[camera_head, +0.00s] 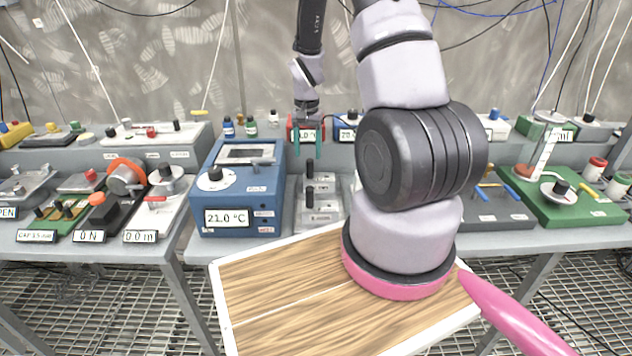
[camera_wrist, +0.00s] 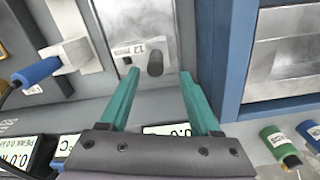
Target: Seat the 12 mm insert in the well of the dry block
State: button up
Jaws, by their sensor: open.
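The dry block (camera_head: 240,195) is a blue box with a 21.0 °C display, left of centre in the head view. In the wrist view, a dark cylinder (camera_wrist: 155,62) stands beside a label reading 12 on this rack, and appears to be the 12 mm insert. My gripper (camera_head: 309,152) has teal fingers, open and empty. In the wrist view the gripper (camera_wrist: 152,80) has the cylinder ahead, between its fingertip lines, apparently not touching.
Red and blue instruments with displays stand behind my gripper. Small bottles (camera_head: 239,128) stand on the shelf behind the dry block. A wood-topped tray (camera_head: 290,300) is in front of the bench. Gauges (camera_head: 125,178) crowd the left bench; a green device (camera_head: 575,205) stands right.

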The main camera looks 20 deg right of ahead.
aim_at(310, 160)
jog(key=shift+s+d+f, duration=0.1)
jog(key=shift+s+f, duration=0.05)
jog(key=shift+f, duration=1.4)
jog(key=shift+s+d+f, duration=0.1)
jog(key=shift+s+f, duration=0.05)
jog(key=shift+f, duration=1.35)
grip_shut()
